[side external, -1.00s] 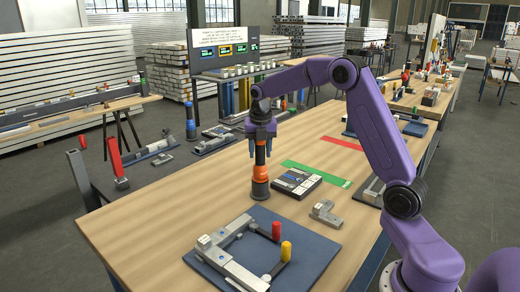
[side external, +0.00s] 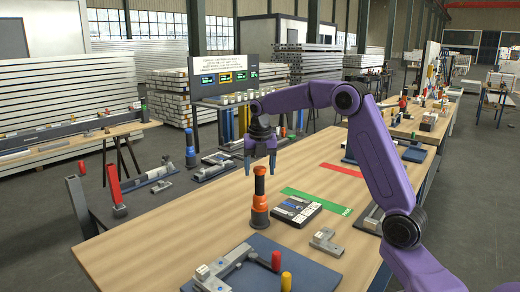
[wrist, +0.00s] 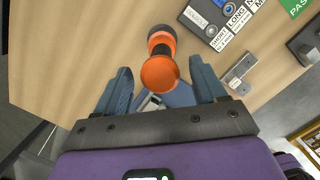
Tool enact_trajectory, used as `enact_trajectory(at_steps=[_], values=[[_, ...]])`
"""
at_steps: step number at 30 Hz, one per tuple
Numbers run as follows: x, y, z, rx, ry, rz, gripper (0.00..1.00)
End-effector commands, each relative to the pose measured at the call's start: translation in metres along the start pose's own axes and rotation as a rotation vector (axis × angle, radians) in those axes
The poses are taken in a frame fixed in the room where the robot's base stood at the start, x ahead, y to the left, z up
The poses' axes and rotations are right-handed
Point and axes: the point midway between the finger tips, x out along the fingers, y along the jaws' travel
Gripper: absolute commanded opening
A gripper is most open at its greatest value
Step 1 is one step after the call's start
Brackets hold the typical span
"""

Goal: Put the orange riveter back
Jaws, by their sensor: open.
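A dark labelled box (side external: 293,211) stands right of the riveter. A blue mat (side external: 305,266) with a grey frame and red and yellow handles lies in front. A grey bracket (side external: 326,242), a green strip (side external: 315,200) and a red strip (side external: 341,170) lie to the right.

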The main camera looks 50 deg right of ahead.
Motion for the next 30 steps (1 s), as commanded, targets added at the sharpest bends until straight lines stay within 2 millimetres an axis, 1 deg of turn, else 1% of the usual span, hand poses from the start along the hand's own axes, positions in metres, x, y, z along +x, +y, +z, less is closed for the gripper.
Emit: enact_trajectory(at_steps=[1, 3, 9, 12, 15, 20, 22, 23, 26, 29, 30], values=[[-0.013, 0.001, 0.001, 0.001, -0.005, 0.004, 0.7], [-0.028, 0.001, 0.001, 0.0, -0.005, 0.005, 0.7], [-0.062, 0.0, 0.001, 0.0, -0.003, 0.003, 0.7], [-0.073, 0.001, 0.001, 0.0, -0.002, 0.002, 0.7], [-0.08, 0.0, 0.001, 0.0, -0.001, 0.001, 0.7], [-0.084, 0.0, 0.0, 0.001, 0.0, 0.001, 0.7], [-0.084, 0.003, -0.006, 0.01, 0.001, 0.003, 0.7], [-0.084, 0.005, -0.011, 0.019, 0.003, 0.005, 0.7], [-0.084, 0.017, -0.038, 0.076, 0.012, 0.014, 0.7], [-0.084, 0.029, -0.08, 0.174, 0.027, 0.026, 0.7], [-0.083, 0.033, -0.1, 0.218, 0.035, 0.029, 0.7]])
